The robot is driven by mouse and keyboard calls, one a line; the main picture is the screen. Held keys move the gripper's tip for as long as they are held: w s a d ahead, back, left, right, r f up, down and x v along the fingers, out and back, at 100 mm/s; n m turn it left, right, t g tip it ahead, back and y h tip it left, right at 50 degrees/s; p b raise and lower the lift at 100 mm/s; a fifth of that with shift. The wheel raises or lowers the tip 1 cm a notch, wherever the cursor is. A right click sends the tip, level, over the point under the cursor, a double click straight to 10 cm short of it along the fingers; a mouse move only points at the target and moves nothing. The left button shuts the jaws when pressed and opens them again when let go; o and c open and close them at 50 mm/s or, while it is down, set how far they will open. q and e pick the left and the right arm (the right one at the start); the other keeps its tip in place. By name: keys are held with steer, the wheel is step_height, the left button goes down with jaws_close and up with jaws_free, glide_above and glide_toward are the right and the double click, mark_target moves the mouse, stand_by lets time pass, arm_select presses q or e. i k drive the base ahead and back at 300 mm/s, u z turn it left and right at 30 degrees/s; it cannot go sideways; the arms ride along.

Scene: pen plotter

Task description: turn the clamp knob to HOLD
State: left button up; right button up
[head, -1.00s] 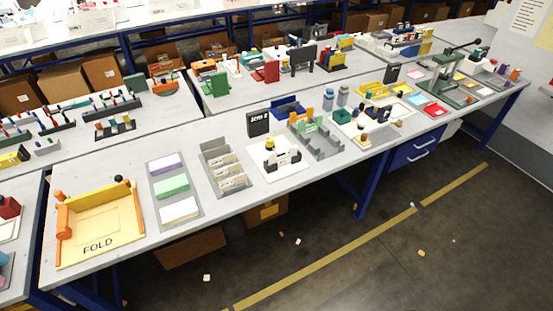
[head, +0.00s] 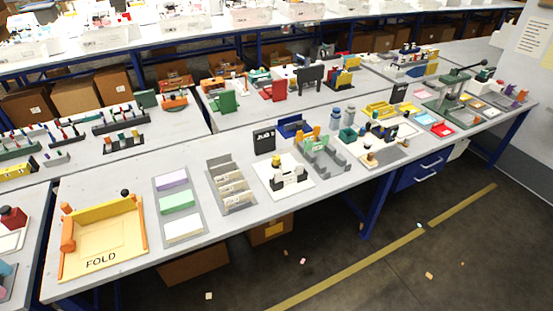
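A small machine with a white base plate (head: 299,189), a black and white body (head: 287,176) and a yellow part on top (head: 277,161) stands mid-bench. It may be the pen plotter, but I cannot tell for sure at this size. A black sign (head: 264,141) with small white lettering stands behind it. I cannot make out a clamp knob or a HOLD mark. Neither of my grippers is in view.
The near bench also carries an orange and yellow FOLD tray (head: 103,245), a tray of coloured pads (head: 178,205), a grey slotted rack (head: 231,187) and a green press (head: 455,93). A blue drawer unit (head: 420,168) hangs below. The floor in front is mostly open, with small scraps.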

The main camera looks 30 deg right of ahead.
mark_target(275, 159)
steer(key=u, duration=0.15)
steer(key=i, duration=1.3)
steer(key=z, duration=0.85)
